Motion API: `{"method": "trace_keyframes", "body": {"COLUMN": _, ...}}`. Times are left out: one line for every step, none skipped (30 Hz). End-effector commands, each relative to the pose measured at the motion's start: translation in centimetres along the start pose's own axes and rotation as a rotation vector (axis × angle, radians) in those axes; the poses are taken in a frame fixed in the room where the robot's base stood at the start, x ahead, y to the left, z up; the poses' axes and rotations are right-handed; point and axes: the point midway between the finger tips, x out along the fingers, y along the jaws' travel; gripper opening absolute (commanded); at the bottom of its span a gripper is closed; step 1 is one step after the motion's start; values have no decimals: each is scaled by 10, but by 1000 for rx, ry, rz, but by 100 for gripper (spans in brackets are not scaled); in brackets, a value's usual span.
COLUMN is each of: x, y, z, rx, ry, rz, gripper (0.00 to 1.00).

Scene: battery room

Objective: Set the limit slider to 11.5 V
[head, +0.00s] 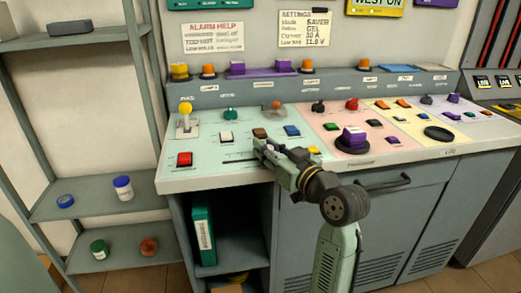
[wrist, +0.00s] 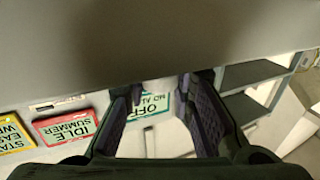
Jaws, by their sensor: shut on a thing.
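The limit slider shows as a dark slot (head: 240,161) near the front edge of the pale green panel, left of my gripper. Its scale is too small to read. My gripper (head: 262,148) is low over the slot's right end, shut on what appears to be the slider's knob. The knob is hidden by the fingers in the head view. In the wrist view the two fingers (wrist: 163,105) stand apart around a pale, blurred part, and a grey surface fills the top. The settings card (head: 305,28) hangs on the wall; its last line gives a voltage too blurred to trust.
Around my gripper are a brown rocker (head: 260,133), a blue rocker (head: 292,131) and a white rocker (head: 226,138). A red button (head: 184,159) and a yellow-topped lever (head: 185,119) are further left. A purple knob (head: 353,138) stands on the pink panel to the right.

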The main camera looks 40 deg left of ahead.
Motion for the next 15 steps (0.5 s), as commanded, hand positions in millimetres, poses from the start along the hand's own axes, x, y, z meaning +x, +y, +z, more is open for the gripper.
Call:
{"method": "trace_keyframes", "body": {"x": -2, "y": 4, "z": 0, "rx": 0, "ry": 0, "rz": 11, "gripper": 0}}
{"method": "trace_keyframes", "body": {"x": -2, "y": 4, "z": 0, "rx": 0, "ry": 0, "rz": 12, "gripper": 0}}
{"method": "trace_keyframes", "body": {"x": -2, "y": 5, "z": 0, "rx": 0, "ry": 0, "rz": 12, "gripper": 0}}
{"method": "trace_keyframes", "body": {"x": -2, "y": 5, "z": 0, "rx": 0, "ry": 0, "rz": 13, "gripper": 0}}
{"method": "trace_keyframes", "body": {"x": -2, "y": 5, "z": 0, "rx": 0, "ry": 0, "rz": 13, "gripper": 25}}
{"method": "trace_keyframes", "body": {"x": -2, "y": 5, "z": 0, "rx": 0, "ry": 0, "rz": 14, "gripper": 27}}
{"method": "trace_keyframes", "body": {"x": -2, "y": 5, "z": 0, "rx": 0, "ry": 0, "rz": 14, "gripper": 29}}
{"method": "trace_keyframes", "body": {"x": -2, "y": 5, "z": 0, "rx": 0, "ry": 0, "rz": 13, "gripper": 31}}
{"method": "trace_keyframes", "body": {"x": -2, "y": 5, "z": 0, "rx": 1, "ry": 1, "rz": 13, "gripper": 34}}
{"method": "trace_keyframes", "body": {"x": -2, "y": 5, "z": 0, "rx": 1, "ry": 1, "rz": 13, "gripper": 36}}
{"method": "trace_keyframes", "body": {"x": -2, "y": 5, "z": 0, "rx": 1, "ry": 0, "rz": 12, "gripper": 38}}
{"method": "trace_keyframes", "body": {"x": -2, "y": 4, "z": 0, "rx": 1, "ry": 0, "rz": 12, "gripper": 41}}
{"method": "trace_keyframes", "body": {"x": -2, "y": 4, "z": 0, "rx": 1, "ry": 0, "rz": 11, "gripper": 42}}
{"method": "trace_keyframes", "body": {"x": -2, "y": 4, "z": 0, "rx": 1, "ry": 0, "rz": 11, "gripper": 42}}
{"method": "trace_keyframes", "body": {"x": -1, "y": 4, "z": 0, "rx": 1, "ry": 0, "rz": 10, "gripper": 42}}
